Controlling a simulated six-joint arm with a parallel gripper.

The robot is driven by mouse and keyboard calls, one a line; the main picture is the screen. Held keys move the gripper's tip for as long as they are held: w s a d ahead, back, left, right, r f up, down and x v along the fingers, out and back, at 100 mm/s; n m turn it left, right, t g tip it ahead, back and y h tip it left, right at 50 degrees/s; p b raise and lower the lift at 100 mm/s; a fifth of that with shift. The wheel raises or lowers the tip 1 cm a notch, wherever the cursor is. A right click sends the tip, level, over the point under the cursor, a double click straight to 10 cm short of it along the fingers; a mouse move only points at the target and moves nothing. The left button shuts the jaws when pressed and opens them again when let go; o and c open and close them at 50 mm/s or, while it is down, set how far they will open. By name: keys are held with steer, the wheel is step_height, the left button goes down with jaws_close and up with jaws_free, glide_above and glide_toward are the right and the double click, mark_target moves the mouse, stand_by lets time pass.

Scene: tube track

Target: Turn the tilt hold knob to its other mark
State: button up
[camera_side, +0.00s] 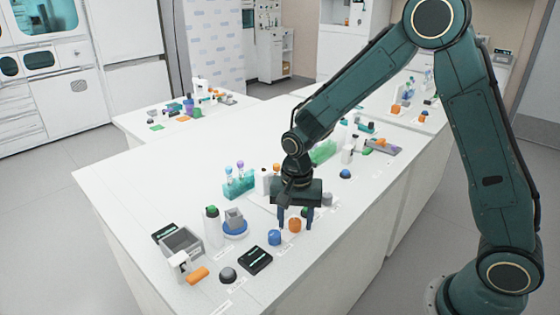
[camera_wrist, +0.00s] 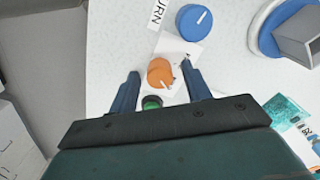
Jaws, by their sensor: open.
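An orange knob (camera_side: 295,225) with a pale pointer line stands on the white bench. In the wrist view the orange knob (camera_wrist: 160,72) lies between the finger ends of my gripper (camera_wrist: 163,78), with a gap to each finger. My gripper (camera_side: 296,221) is open, pointing down over this knob, and holds nothing. A blue knob (camera_side: 274,238) with a white pointer line stands beside it; in the wrist view the blue knob (camera_wrist: 194,22) is beyond the fingers. I cannot read which knob is the tilt hold, and the marks are not legible.
A green button (camera_wrist: 152,103) sits close to the orange knob, near my gripper body. A round blue base with a grey block (camera_side: 235,222), a black box (camera_side: 255,260) and a teal tube rack (camera_side: 238,186) stand nearby.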

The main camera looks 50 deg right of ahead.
steer(key=c, duration=1)
steer(key=shift+n, duration=0.5)
steer(key=n, duration=0.2)
steer(key=shift+n, duration=0.4)
steer(key=n, duration=0.3)
steer(key=shift+n, duration=0.3)
steer(key=n, duration=0.6)
steer(key=shift+w+a+n, duration=0.1)
steer(key=shift+a+n, duration=0.05)
steer(key=shift+n, duration=0.15)
